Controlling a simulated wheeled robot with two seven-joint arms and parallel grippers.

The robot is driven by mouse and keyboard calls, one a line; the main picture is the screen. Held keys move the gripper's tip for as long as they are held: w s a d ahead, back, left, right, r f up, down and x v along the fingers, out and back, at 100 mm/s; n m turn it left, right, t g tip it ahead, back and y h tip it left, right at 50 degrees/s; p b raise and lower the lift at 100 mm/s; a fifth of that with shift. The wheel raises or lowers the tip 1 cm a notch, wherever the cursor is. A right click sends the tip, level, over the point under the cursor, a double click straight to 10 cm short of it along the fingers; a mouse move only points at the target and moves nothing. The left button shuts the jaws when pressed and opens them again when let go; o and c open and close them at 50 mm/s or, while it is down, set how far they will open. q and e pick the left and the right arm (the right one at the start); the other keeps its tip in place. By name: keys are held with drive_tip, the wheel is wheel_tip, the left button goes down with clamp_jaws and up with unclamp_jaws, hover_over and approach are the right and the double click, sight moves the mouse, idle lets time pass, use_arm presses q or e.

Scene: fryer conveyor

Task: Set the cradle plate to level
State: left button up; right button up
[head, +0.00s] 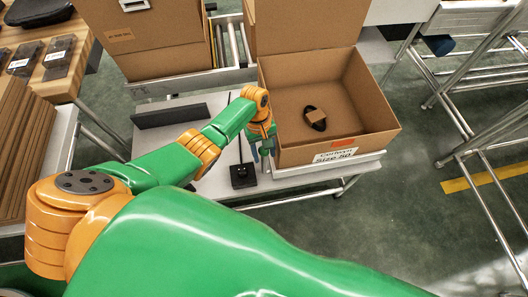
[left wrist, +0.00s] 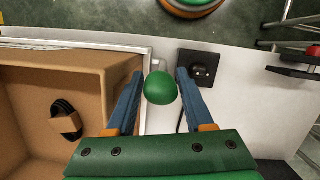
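An open cardboard box (head: 300,110) labelled "Size 50" stands on a white plate or tray (head: 360,162), possibly the cradle plate. Its tilt is hard to judge. My left gripper (head: 264,150) points down just left of the box. In the left wrist view its two blue fingers (left wrist: 160,82) are apart, one on either side of a round green knob (left wrist: 161,88). Small gaps show between knob and fingers, and the knob's stem is hidden. The box (left wrist: 95,68) also shows there at the left, with a dark looped item (left wrist: 66,120) inside. My right gripper is not in view.
A black block (head: 242,175) with a thin dark cable or rod sits on the white table (head: 215,180). A dark grey bar (head: 170,115) lies behind it. Another cardboard box (head: 150,45) stands at back left. Metal frames (head: 465,120) stand at right beyond open green floor.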

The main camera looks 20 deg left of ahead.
use_arm(q)
drive_tip(key=s+p+v, duration=0.1)
drive_tip(key=p+v, duration=0.1)
drive_tip(key=v, duration=0.5)
drive_tip(key=shift+w, duration=0.45)
